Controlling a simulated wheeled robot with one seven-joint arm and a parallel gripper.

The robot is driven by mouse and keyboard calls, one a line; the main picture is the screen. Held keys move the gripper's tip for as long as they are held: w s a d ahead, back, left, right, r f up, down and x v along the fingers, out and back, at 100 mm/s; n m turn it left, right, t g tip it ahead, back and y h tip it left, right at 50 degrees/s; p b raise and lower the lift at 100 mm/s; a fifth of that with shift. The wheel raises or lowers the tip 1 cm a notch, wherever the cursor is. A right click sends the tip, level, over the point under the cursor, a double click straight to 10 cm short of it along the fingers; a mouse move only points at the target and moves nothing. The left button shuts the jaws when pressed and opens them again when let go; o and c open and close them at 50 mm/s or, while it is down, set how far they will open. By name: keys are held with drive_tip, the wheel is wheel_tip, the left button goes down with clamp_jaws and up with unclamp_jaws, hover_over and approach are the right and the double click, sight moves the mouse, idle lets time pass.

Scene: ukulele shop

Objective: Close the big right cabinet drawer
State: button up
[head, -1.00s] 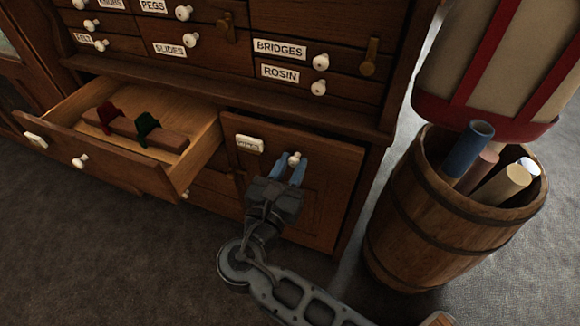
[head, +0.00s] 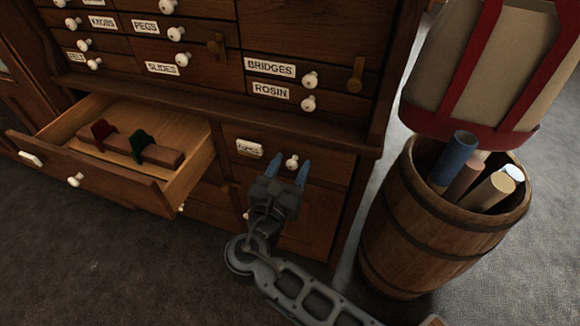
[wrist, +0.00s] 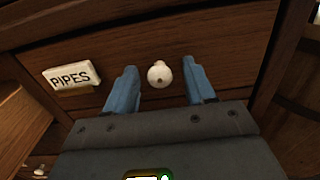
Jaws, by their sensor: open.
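The big right drawer (head: 328,167) is in the lower right of the cabinet, with a white label (head: 249,149) and a white round knob (head: 292,162). The label reads PIPES in the wrist view (wrist: 71,77). The drawer front looks flush or nearly flush with the cabinet; I cannot tell whether a small gap is left. My gripper (head: 290,170) is open in front of it. In the wrist view its blue fingers (wrist: 161,83) stand on either side of the knob (wrist: 160,74), with space between, not clamped on it.
The left drawer (head: 110,178) stands pulled out, holding a wooden block with red and green pieces (head: 135,147). A barrel (head: 430,225) with rolled tubes stands right of the cabinet, beneath a large cream and red object (head: 470,70). Carpet is free at front left.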

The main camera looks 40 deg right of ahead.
drive_tip(key=p+v, duration=0.2)
drive_tip(key=v, duration=0.5)
drive_tip(key=shift+s+a, duration=0.25)
drive_tip(key=shift+a, duration=0.05)
drive_tip(key=shift+f, duration=0.1)
